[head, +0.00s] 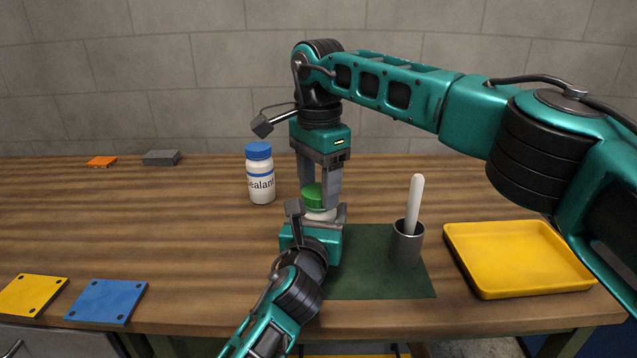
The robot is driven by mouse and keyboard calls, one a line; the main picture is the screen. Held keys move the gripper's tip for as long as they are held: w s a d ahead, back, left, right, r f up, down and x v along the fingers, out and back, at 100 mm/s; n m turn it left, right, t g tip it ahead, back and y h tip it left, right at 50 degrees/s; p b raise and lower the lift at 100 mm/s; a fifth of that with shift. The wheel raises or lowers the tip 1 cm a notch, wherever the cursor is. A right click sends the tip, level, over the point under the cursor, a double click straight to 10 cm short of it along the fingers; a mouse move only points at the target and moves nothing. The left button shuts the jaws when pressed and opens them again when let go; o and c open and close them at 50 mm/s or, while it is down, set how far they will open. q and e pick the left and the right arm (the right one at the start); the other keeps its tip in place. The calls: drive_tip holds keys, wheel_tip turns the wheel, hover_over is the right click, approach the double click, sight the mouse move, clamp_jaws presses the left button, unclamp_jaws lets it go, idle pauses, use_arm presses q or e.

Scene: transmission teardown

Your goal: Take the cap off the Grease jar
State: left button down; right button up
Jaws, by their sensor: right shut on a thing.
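A white jar (321,214) with a green cap (312,195) stands near the middle of the table. Its lower part and any label are hidden behind my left gripper. I take it for the Grease jar. My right gripper (319,199) points straight down from above and is shut on the green cap, one finger on each side. The cap sits right at the top of the white jar; I see no clear gap. My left gripper (318,212) comes from the front, its fingers at either side of the jar body. Whether they press on it is hidden.
A white Sealant bottle (261,175) with a blue cap stands just left. A grey cup (407,243) with a white stick (414,200) stands on the dark green mat (375,280). A yellow tray (520,289) lies right. Yellow (33,295) and blue (106,300) plates lie front left.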

sight(319, 191)
drive_tip(key=shift+r, duration=0.15)
drive_tip(key=shift+r, duration=0.95)
drive_tip(key=shift+r, duration=0.1)
drive_tip(key=shift+r, duration=1.95)
use_arm(q)
drive_tip(key=shift+c, duration=0.2)
unclamp_jaws()
